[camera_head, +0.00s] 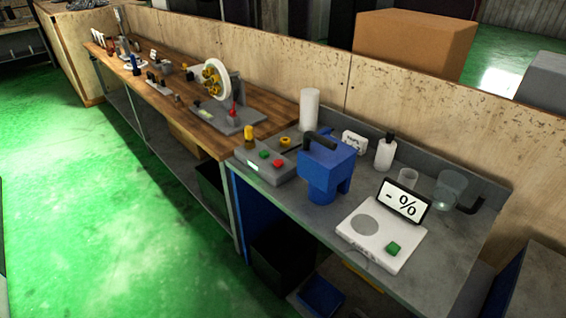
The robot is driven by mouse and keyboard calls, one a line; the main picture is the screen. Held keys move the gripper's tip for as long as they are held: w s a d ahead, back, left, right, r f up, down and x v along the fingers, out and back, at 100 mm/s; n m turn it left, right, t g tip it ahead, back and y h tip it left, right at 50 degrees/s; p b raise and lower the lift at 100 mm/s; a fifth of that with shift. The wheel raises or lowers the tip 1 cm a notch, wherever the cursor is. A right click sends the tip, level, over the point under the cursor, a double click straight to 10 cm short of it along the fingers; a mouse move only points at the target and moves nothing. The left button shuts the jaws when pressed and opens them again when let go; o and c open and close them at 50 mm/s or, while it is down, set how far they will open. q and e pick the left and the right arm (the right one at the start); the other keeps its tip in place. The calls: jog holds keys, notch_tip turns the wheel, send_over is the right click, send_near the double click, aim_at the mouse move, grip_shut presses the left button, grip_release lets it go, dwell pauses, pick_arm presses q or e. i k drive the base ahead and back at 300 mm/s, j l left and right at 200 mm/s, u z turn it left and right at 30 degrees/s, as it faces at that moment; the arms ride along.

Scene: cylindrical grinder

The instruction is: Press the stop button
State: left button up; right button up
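A grey control box (258,172) sits near the front left corner of the grey bench. It has a red button (278,164) on the right of its sloped top and a green button (264,154) beside it. A small light display is on its front face. I cannot read any label, so I cannot confirm which is the stop button. Neither of my grippers is in view.
A blue device (324,178) with a black handle stands right of the box. The green floor (130,220) in front is clear.

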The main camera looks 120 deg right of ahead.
aim_at(278, 164)
jog(key=z, duration=3.95)
